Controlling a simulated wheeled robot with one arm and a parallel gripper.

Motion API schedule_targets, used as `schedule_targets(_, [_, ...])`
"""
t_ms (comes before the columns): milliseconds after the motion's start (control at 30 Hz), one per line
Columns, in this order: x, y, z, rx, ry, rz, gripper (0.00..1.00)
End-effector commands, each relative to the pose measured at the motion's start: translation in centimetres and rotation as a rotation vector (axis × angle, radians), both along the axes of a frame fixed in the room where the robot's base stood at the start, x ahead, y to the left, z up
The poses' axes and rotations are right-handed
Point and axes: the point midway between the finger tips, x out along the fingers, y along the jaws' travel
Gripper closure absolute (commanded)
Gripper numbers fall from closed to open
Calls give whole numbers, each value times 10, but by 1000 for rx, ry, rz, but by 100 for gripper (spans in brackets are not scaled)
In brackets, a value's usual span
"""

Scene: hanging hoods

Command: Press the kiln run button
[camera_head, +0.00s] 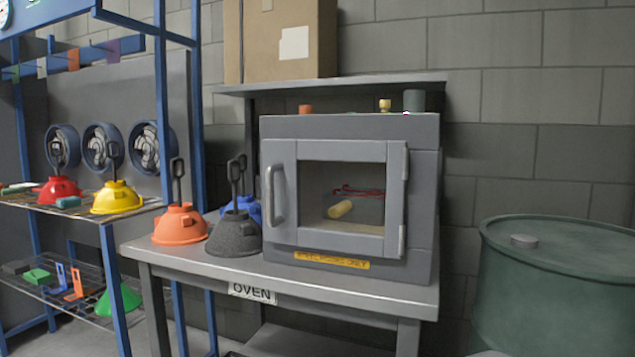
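The kiln is a grey box oven (425,195) on a grey metal table (340,285) marked OVEN. Its front door (283,152) is closed, with a handle (273,195) on the left and a window. Through the window I see a yellow cylinder (340,209) and a red wire-like item (358,191). A yellow label (331,260) is below the door. I cannot pick out a run button for certain. Small orange (305,108), yellow (385,105) and dark green (413,100) pieces show at the oven's top edge; whether they are on it or behind it is unclear. My gripper is not in view.
An orange hood (180,224) and a dark grey hood (235,235) stand left of the oven, with a blue one (250,208) behind. A blue-framed rack (164,100) is further left. A green drum (560,290) stands at right. A cardboard box (265,45) sits above the oven.

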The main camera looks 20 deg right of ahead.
Motion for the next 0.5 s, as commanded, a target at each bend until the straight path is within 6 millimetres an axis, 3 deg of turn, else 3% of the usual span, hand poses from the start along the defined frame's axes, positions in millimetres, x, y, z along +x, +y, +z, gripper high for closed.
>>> schedule_targets(67, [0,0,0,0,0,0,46])
schedule_targets(500, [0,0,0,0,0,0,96])
